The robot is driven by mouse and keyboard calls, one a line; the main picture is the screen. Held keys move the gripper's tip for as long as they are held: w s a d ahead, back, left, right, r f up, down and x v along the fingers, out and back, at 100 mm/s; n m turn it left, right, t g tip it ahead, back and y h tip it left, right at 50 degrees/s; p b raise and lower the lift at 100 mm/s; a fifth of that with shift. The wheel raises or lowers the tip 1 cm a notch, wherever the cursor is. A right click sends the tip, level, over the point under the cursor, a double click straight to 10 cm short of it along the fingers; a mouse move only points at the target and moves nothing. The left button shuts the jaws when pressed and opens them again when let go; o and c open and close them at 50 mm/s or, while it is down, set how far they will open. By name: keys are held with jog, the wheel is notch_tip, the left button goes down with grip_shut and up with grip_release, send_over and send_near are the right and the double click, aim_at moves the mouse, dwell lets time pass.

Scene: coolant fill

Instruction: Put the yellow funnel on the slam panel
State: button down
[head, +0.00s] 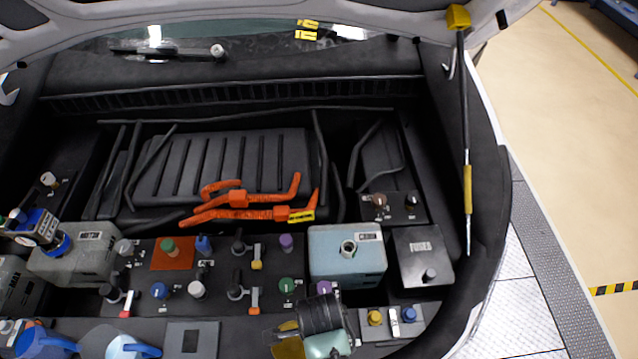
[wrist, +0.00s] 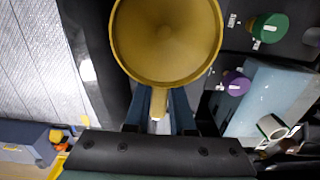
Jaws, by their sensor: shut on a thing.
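The yellow funnel (wrist: 166,45) fills the upper middle of the wrist view, its wide mouth facing the camera. My gripper (wrist: 158,112) is shut on the funnel's narrow lower part, with a dark finger on each side. In the head view the yellow funnel (head: 288,349) shows only partly at the bottom edge, mostly behind my wrist. What looks like the slam panel (head: 243,330) is the dark strip along the front of the bay, at the bottom of the head view. I cannot tell whether the funnel touches anything below it.
A pale blue reservoir (head: 346,262) with an uncapped neck stands behind my wrist. A square plate (head: 192,338) lies at the front. A prop rod (head: 465,150) stands at the right.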

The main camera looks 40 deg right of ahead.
jog(key=shift+f, duration=1.1)
jog(key=shift+f, duration=0.2)
jog(key=c, duration=0.8)
grip_release()
jog(key=shift+o, duration=0.2)
